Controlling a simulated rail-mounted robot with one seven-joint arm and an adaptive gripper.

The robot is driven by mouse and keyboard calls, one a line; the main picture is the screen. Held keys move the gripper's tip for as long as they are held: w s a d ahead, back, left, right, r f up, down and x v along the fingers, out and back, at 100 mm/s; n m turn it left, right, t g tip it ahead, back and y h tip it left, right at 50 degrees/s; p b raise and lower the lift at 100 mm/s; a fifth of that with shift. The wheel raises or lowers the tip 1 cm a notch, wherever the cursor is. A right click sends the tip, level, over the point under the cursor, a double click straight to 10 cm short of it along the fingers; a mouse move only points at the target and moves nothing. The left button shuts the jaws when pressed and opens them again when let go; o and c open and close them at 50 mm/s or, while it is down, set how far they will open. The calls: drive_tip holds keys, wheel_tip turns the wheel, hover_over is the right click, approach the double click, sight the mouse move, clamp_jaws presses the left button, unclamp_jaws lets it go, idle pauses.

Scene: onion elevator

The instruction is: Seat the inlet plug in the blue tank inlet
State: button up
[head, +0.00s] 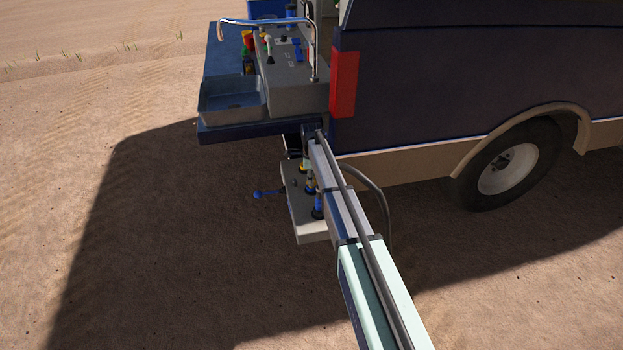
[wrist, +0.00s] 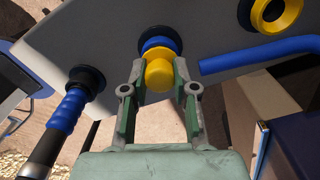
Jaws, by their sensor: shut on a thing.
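In the wrist view my gripper (wrist: 159,72) is shut on the yellow inlet plug (wrist: 159,76), with one green-grey finger on each side of it. Just beyond the plug is a blue ring with a dark collar, the blue tank inlet (wrist: 157,44), on a grey panel (wrist: 205,35). The plug overlaps the ring's near edge in the picture; I cannot tell how deep it sits. In the head view the grey panel (head: 313,230) hangs below the vehicle's rear deck, and my arm hides the gripper and plug.
A blue-sleeved hose fitting (wrist: 70,105) is left of my gripper. A blue bar (wrist: 255,55) and a yellow ring (wrist: 275,12) are right. In the head view a blue lever (head: 268,193) sticks out left; the deck (head: 240,132) and wheel (head: 508,168) flank the panel.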

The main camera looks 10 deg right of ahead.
drive_tip(key=shift+f, duration=0.35)
idle(0.3)
drive_tip(key=o, duration=1)
